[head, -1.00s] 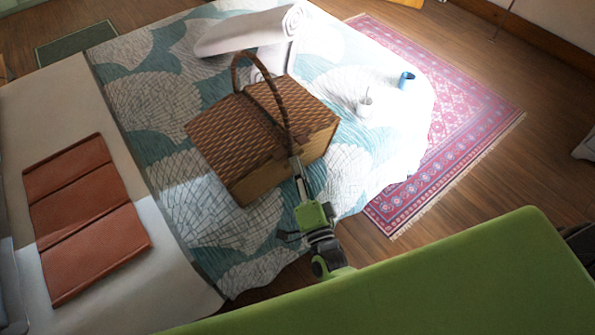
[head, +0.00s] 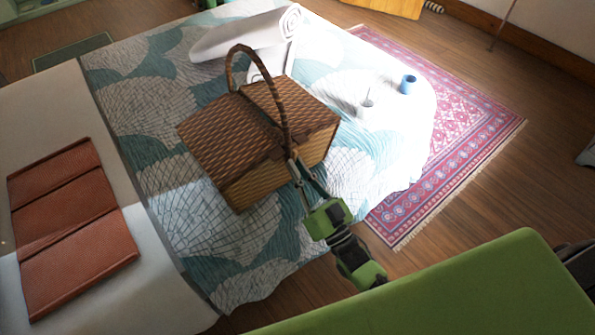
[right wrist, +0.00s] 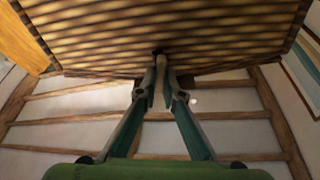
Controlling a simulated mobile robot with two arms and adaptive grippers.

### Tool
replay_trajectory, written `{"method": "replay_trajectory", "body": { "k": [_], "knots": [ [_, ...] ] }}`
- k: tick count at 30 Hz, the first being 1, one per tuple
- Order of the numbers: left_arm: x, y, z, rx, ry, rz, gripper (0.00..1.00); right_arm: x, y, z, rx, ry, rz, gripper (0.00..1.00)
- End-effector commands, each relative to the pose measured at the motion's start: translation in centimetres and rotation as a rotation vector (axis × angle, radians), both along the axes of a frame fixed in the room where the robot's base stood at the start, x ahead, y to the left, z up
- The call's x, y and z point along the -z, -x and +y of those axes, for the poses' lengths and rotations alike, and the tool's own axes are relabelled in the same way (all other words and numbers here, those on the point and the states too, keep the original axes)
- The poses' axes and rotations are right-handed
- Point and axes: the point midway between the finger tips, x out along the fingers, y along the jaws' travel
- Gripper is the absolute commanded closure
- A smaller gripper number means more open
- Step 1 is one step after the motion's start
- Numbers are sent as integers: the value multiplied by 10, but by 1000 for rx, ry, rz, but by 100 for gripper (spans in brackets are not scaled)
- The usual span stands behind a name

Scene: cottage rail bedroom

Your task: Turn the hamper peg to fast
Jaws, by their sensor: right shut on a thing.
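The wicker hamper (head: 215,145) stands on the bed with its lid down and its arched handle (head: 232,65) up. My right gripper (head: 294,166) reaches its near right side from the front. In the right wrist view the hamper's woven wall (right wrist: 90,40) fills the top. There the peg (right wrist: 160,62), a small pale wooden pin, sticks out of the wall between the fingertips of my right gripper (right wrist: 160,88), which is shut on it. The fingers partly hide the peg, and its turn angle is hard to tell. My left gripper is not in view.
A rolled white towel (head: 245,35) lies behind the hamper. A white cup (head: 367,110) and a blue cup (head: 408,85) stand to its right on the quilt (head: 200,250). A folded brown-red item (head: 70,225) lies at left. A green surface fills the lower right.

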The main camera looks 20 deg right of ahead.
Motion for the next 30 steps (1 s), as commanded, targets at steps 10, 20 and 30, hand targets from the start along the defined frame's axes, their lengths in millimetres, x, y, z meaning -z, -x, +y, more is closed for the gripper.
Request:
{"method": "replay_trajectory", "body": {
  "k": [10,20,30],
  "knots": [
    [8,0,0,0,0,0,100,4,0,-1,-2,171,-54,100],
    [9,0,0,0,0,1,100,4,0,-1,-2,216,-69,100],
    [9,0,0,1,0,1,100,4,0,-1,-1,216,-69,87]
  ]
}}
